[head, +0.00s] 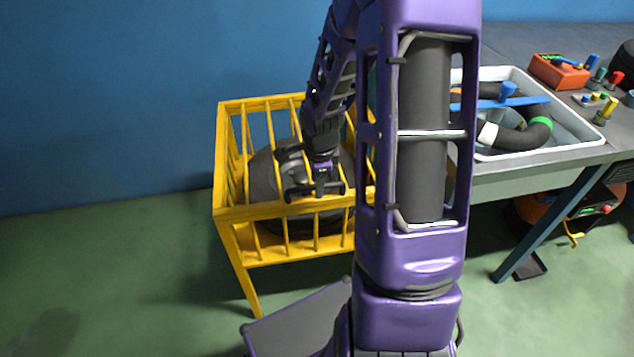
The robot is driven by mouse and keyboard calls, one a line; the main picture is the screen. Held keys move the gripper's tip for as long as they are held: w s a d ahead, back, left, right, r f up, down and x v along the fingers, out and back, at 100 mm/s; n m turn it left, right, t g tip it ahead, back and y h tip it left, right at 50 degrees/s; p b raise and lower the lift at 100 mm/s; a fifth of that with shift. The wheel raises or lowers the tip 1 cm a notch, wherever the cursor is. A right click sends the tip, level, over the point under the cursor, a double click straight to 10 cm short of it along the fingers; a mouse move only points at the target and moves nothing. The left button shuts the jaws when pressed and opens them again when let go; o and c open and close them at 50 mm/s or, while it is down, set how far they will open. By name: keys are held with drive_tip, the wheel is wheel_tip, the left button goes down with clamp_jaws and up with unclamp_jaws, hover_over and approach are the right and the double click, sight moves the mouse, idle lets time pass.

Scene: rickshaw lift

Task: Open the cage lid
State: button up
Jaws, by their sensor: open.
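A yellow barred cage (232,213) stands on legs on the floor, left of the workbench. Bars run across its top; I cannot tell whether they are a shut lid. A large dark rounded thing (265,177) sits inside the cage. My gripper (315,194) is open, over the front part of the cage top, close to the front top rail. I cannot tell whether it touches the rail. My purple arm hides the right side of the cage.
A grey workbench (540,170) at the right holds a white tray (594,140) with dark curved tubes and a blue bar. An orange box (558,72) and several small coloured items stand beside it. Dark and orange equipment (533,212) sits underneath. Green floor is free at the left, before a blue wall.

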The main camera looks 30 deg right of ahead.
clamp_jaws()
idle(1.4)
